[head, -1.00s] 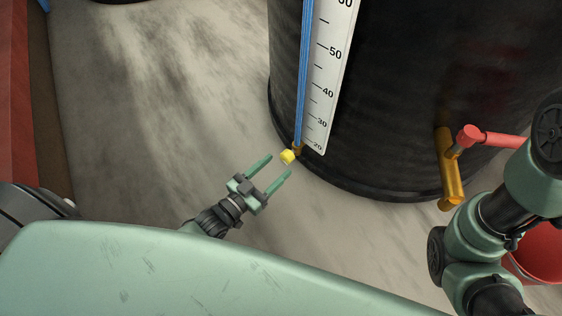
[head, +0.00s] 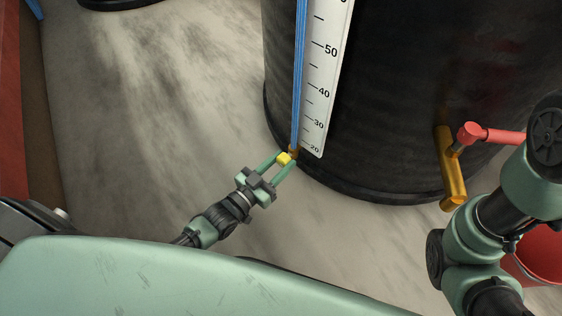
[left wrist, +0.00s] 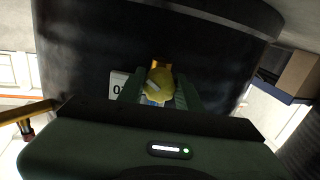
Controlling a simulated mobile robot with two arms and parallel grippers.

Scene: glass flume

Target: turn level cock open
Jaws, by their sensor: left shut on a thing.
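The level cock is a small yellow knob (head: 285,159) at the foot of the blue sight tube (head: 301,75) on the black tank (head: 400,90). My left gripper (head: 284,162) is shut on the knob, one green finger on each side. The left wrist view shows the yellow knob (left wrist: 159,86) between the two fingers (left wrist: 160,92), with a pale mark on its face. The white scale (head: 328,75) stands beside the tube. My right arm is at the right of the head view, but its gripper is out of view.
A brass tap (head: 450,170) with a red handle (head: 490,135) sticks out of the tank at the right. A red bucket (head: 540,258) stands below it, partly behind my right arm. The grey floor (head: 150,130) left of the tank is clear.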

